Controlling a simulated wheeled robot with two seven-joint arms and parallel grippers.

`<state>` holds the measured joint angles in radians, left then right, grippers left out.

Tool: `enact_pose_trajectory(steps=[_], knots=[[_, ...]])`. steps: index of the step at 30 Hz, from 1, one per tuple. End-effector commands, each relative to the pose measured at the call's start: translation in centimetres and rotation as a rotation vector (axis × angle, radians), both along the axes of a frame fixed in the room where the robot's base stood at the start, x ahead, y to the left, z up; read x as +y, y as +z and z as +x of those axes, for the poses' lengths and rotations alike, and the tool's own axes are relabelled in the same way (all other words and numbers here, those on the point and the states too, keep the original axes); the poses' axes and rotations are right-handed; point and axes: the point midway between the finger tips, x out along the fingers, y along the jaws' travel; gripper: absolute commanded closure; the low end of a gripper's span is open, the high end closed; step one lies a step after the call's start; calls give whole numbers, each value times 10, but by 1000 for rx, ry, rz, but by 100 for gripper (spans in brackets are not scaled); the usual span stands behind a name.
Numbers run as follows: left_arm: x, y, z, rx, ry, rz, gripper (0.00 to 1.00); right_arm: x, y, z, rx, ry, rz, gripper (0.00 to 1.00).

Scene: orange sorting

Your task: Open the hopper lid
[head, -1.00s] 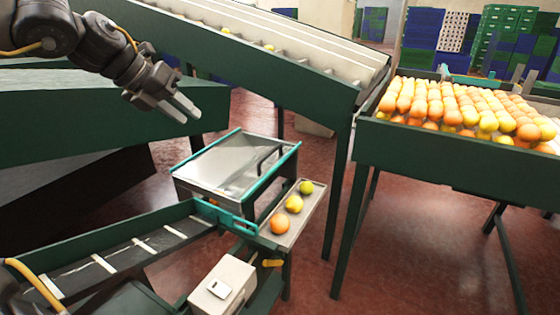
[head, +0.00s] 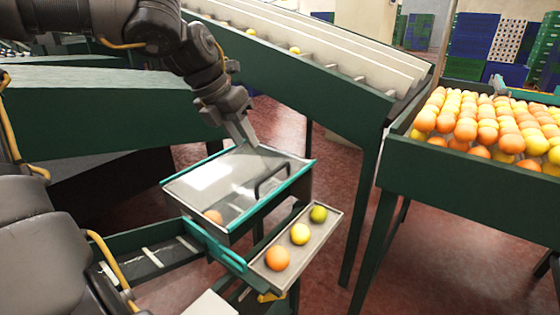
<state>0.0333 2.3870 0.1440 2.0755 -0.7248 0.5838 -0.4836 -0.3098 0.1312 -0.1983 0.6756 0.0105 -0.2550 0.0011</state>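The hopper (head: 296,192) stands in the middle on the conveyor frame. Its clear lid (head: 225,183) lies flat across the top, closed, with a black bar handle (head: 272,178) on its right part. An orange (head: 213,216) shows at the hopper's front left. My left gripper (head: 243,138) hangs above the lid's back edge, fingers pointing down, behind and left of the handle and apart from it. It holds nothing that I can see. The fingers overlap from this angle, so their gap is hidden. My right gripper is not in view.
A small tray (head: 333,222) with an orange, a yellow fruit and a green fruit sits right of the hopper. A green sloped conveyor (head: 310,85) runs behind. A large bin (head: 455,195) of oranges and yellow fruit stands at the right. Red floor lies between.

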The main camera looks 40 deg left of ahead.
Motion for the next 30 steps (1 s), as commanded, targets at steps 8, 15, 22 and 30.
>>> enact_pose_trajectory(steps=[8, 15, 22, 30], knots=[[-5, -5, 6, 1, -10, 0, 67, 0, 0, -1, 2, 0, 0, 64], [-12, -40, 21, 6, -12, -1, 67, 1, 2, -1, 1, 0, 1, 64], [-18, -77, 35, 4, -9, -1, 67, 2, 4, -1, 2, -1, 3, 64], [-22, -97, 44, -1, -8, -1, 67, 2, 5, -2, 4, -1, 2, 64]])
